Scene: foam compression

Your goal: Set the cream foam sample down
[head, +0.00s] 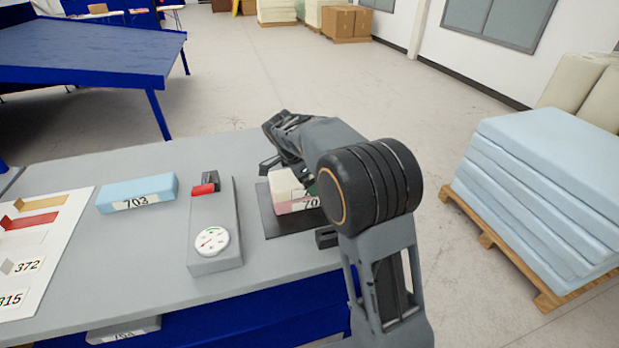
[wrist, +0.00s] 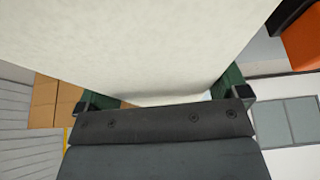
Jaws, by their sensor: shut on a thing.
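The cream foam sample (head: 285,186) is a small block with a pinkish lower band and a partly hidden label beginning "70". It is at the dark flat plate (head: 277,223) on the grey table. I cannot tell whether it touches the plate or hangs just above. My gripper (head: 300,180) is shut on the sample, and my arm hides its right side. In the wrist view the cream foam (wrist: 150,45) fills the upper middle, between the green finger pads of my gripper (wrist: 165,90).
Left of the plate stands a grey device (head: 213,225) with a dial and a red part. A blue foam block (head: 137,193) labelled 703 lies farther left, beside a white board (head: 30,255) with coloured pieces. Blue foam sheets (head: 540,180) are stacked on a pallet at right.

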